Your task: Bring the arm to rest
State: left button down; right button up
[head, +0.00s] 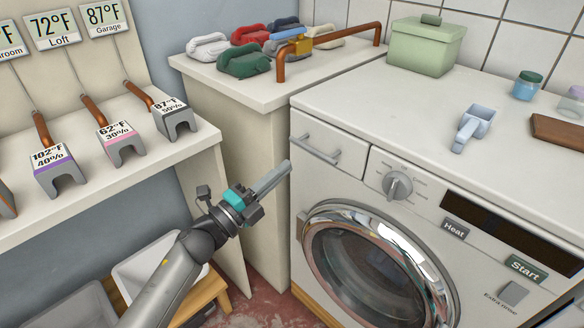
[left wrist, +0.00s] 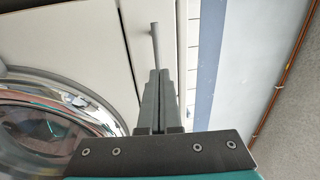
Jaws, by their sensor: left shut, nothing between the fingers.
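My left arm comes in from the lower left in the head view. Its gripper (head: 272,181) is shut and empty, in front of the gap between the shelf unit and the washing machine (head: 345,180). The fingertips point up and right, just below and left of the handle (head: 316,149) of the machine's drawer. In the left wrist view the shut fingers (left wrist: 161,76) point up the picture, and a grey bar handle (left wrist: 155,42) shows just beyond their tips. Whether they touch it I cannot tell. My right gripper is not in view.
A counter (head: 270,92) behind holds folded cloths (head: 243,62) and a copper rail (head: 281,66). On the machine's top are a green box (head: 425,47), a blue scoop (head: 473,127) and a jar (head: 526,85). A left shelf (head: 150,165) carries tagged grey blocks. White bins (head: 160,262) stand below.

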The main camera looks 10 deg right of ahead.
pick_arm(q)
jog(key=p+v, duration=0.1)
jog(key=v, duration=0.8)
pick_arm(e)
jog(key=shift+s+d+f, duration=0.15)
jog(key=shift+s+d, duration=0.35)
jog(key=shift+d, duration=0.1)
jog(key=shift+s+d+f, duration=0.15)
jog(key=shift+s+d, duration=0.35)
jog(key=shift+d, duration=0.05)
